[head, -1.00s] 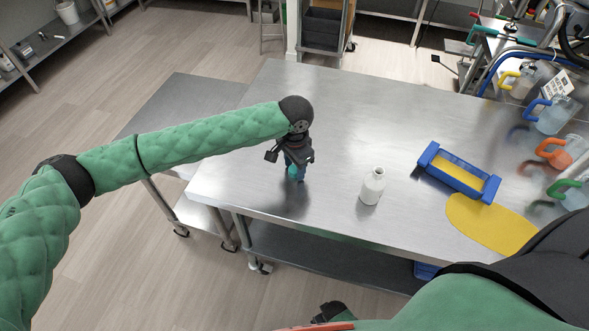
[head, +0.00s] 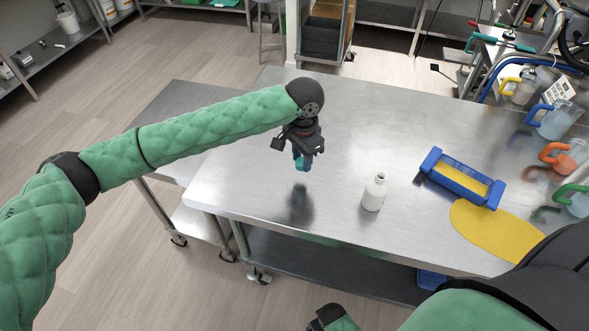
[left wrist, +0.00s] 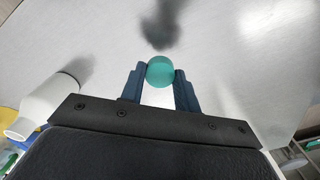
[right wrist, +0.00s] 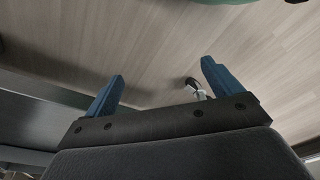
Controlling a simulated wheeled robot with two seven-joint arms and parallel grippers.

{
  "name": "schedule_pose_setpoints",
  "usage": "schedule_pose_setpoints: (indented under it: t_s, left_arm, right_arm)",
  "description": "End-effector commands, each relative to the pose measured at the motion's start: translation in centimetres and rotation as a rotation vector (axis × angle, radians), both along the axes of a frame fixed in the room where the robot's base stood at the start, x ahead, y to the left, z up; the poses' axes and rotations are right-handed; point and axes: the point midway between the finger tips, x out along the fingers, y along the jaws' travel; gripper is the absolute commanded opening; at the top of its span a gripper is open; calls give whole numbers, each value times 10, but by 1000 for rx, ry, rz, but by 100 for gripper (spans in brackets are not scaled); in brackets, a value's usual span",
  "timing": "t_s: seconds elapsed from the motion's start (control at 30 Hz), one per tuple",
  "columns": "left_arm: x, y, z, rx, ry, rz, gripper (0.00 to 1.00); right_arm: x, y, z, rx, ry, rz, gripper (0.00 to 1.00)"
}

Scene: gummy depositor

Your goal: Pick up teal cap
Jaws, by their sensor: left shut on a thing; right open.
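The teal cap (left wrist: 160,71) is round and sits between the two blue fingertips of my left gripper (left wrist: 160,78) in the left wrist view. The left gripper is shut on it. In the head view the left gripper (head: 303,163) hangs over the steel table with a bit of the teal cap (head: 299,163) showing at its tip. A shadow lies on the table below, apart from the gripper, so the cap is held above the surface. My right gripper (right wrist: 160,85) is open and empty, with floor behind it in the right wrist view.
An uncapped white bottle (head: 374,193) stands on the steel table (head: 235,185), right of the left gripper. A blue tray (head: 435,178) with yellow inside and a yellow mat (head: 480,228) lie further right. Several jugs with coloured handles, including an orange one (head: 569,158), line the right side.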

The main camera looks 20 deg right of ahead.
Motion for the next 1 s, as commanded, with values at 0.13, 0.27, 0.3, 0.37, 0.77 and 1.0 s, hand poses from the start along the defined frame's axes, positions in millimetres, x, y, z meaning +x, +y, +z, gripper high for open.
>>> schedule_pose_setpoints:
  t_s: [0.13, 0.27, 0.3, 0.37, 0.77, 1.0]
  left_arm:
    - [-3, -30, 14, -3, -2, -1, 10]
    - [-5, -51, 27, -1, -1, 0, 10]
    - [-6, -57, 31, -2, -2, 0, 10]
    - [-6, -66, 37, -1, -3, 1, 10]
    - [-10, -95, 57, 0, 0, 2, 10]
    - [-10, -96, 59, 0, 0, 2, 10]
  right_arm:
    - [3, 5, 25, 8, 10, -3, 91]
    - [16, 11, 56, 14, 6, -2, 91]
    - [19, 13, 65, 16, 5, -2, 91]
    - [22, 15, 77, 18, 4, -2, 91]
    - [29, 19, 122, 24, 5, -1, 91]
    - [29, 20, 124, 24, 6, -1, 91]
